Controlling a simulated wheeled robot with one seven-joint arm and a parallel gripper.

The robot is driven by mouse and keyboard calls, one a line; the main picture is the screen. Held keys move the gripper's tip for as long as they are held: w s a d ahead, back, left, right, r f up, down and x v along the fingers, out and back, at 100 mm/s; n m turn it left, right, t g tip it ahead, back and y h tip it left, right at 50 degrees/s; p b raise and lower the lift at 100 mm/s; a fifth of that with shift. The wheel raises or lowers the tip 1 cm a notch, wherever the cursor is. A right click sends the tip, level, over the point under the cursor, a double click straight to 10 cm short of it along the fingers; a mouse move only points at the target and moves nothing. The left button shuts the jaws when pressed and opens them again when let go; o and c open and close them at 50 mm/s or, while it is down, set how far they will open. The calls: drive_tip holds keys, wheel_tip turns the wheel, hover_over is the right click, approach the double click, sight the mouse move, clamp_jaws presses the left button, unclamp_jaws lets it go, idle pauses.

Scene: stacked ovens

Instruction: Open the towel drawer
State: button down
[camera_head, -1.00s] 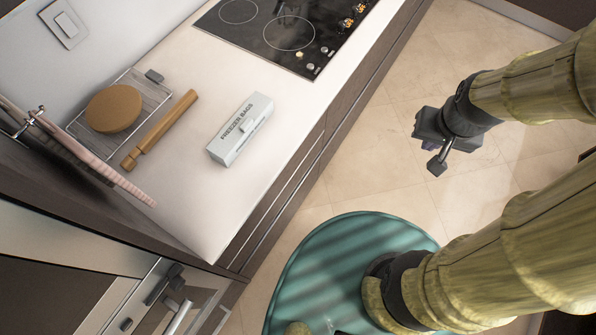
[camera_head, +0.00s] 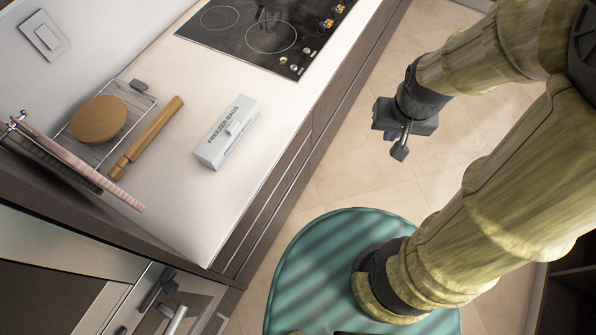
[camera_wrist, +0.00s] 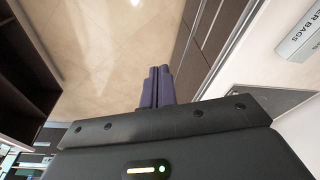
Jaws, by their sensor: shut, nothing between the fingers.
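Dark drawer fronts (camera_head: 277,200) run along the front of the counter, below its white top, seen steeply from above. They look shut, and I cannot tell which one is the towel drawer. The fronts also show in the wrist view (camera_wrist: 207,42), ahead and to the right of the fingers. My gripper (camera_head: 389,134) hangs over the open floor, to the right of the drawer fronts and apart from them. In the wrist view its two purple fingers (camera_wrist: 158,84) are together, with nothing between them.
On the white counter (camera_head: 180,215) are a freezer bags box (camera_head: 226,132), a rolling pin (camera_head: 146,138), a rack with a round board (camera_head: 98,120) and a black cooktop (camera_head: 262,32). Ovens (camera_head: 60,290) stand at lower left. The tiled floor (camera_head: 340,180) beside the counter is clear.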

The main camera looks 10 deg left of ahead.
drive_tip(key=a+f+m+g+y+b, duration=0.25)
drive_tip(key=a+f+y+b, duration=0.2)
drive_tip(key=f+b, duration=0.75)
drive_tip(key=a+f+m+g+y+b, duration=0.25)
drive_tip(key=a+f+g+b, duration=0.2)
drive_tip(key=f+b, duration=0.8)
drive_tip(key=a+f+m+g+y+b, duration=0.25)
drive_tip(key=a+f+y+b, duration=0.35)
drive_tip(key=f, duration=1.1)
drive_tip(key=m+t+y+b, duration=1.1)
drive_tip(key=m+t+b, duration=0.55)
drive_tip(key=b, duration=0.85)
approach(299, 174)
wheel_tip(299, 174, up, 4)
drive_tip(key=n+t, duration=0.1)
drive_tip(key=n, duration=0.1)
drive_tip(key=shift+s+p, duration=0.25)
drive_tip(key=shift+p, duration=0.1)
drive_tip(key=shift+a, duration=0.1)
drive_tip(key=b+x, duration=0.4)
drive_tip(key=x, duration=0.6)
drive_tip(key=shift+a+f, duration=0.1)
drive_tip(key=shift+f, duration=0.1)
